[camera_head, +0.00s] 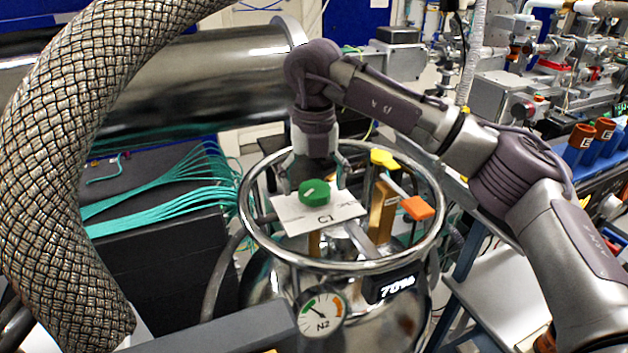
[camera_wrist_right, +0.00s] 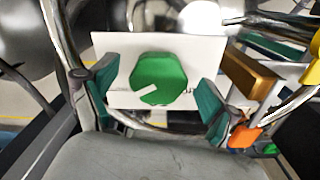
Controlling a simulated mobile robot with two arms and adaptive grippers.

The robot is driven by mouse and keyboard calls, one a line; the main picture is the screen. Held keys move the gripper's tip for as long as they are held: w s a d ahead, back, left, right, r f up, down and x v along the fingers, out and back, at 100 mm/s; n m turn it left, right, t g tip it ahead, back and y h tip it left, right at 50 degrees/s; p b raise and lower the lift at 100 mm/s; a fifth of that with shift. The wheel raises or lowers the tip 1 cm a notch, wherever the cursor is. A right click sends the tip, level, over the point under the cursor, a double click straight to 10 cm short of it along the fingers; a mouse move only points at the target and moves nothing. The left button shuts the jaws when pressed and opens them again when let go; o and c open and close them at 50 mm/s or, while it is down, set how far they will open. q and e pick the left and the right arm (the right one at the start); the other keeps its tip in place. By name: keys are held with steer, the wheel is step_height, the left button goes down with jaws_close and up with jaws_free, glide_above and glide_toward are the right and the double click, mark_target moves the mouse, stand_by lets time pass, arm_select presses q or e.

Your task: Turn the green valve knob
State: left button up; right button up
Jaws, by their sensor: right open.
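The green valve knob (camera_head: 314,192) sits in front of a white plate (camera_head: 290,217) inside the round metal ring on top of a steel dewar (camera_head: 375,325). In the right wrist view the knob (camera_wrist_right: 158,78) has a white pointer mark toward its lower left. My right gripper (camera_head: 316,171) comes down just behind the knob in the head view. In the right wrist view the gripper (camera_wrist_right: 157,97) is open, with one teal-padded finger on each side of the knob. Gaps show between the fingers and the knob. My left gripper is not in view.
A metal ring rail (camera_head: 345,262) surrounds the valves. A yellow knob (camera_head: 384,158) and an orange handle (camera_head: 418,208) are to the right of the green knob. A thick braided hose (camera_head: 60,150) fills the left. A gauge (camera_head: 321,312) and a display (camera_head: 395,287) are on the front.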

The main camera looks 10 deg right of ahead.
steer(key=shift+r, duration=0.1)
steer(key=c, duration=1.2)
steer(key=shift+o, duration=0.2)
steer(key=shift+n, duration=0.3)
steer(key=n+b, duration=0.1)
steer(key=n, duration=0.3)
steer(key=shift+a+n, duration=0.1)
steer(key=shift+n, duration=0.2)
steer(key=n, duration=0.6)
steer(key=shift+s+a+b, duration=0.1)
steer(key=shift+b, duration=0.2)
steer(key=n, duration=0.6)
steer(key=shift+s+a+n, duration=0.1)
steer(key=shift+s+n, duration=0.05)
steer(key=shift+n, duration=0.15)
steer(key=n, duration=0.5)
steer(key=shift+s+n, duration=0.15)
steer(key=shift+n, duration=0.15)
steer(key=o, duration=1.2)
steer(key=shift+c, duration=0.2)
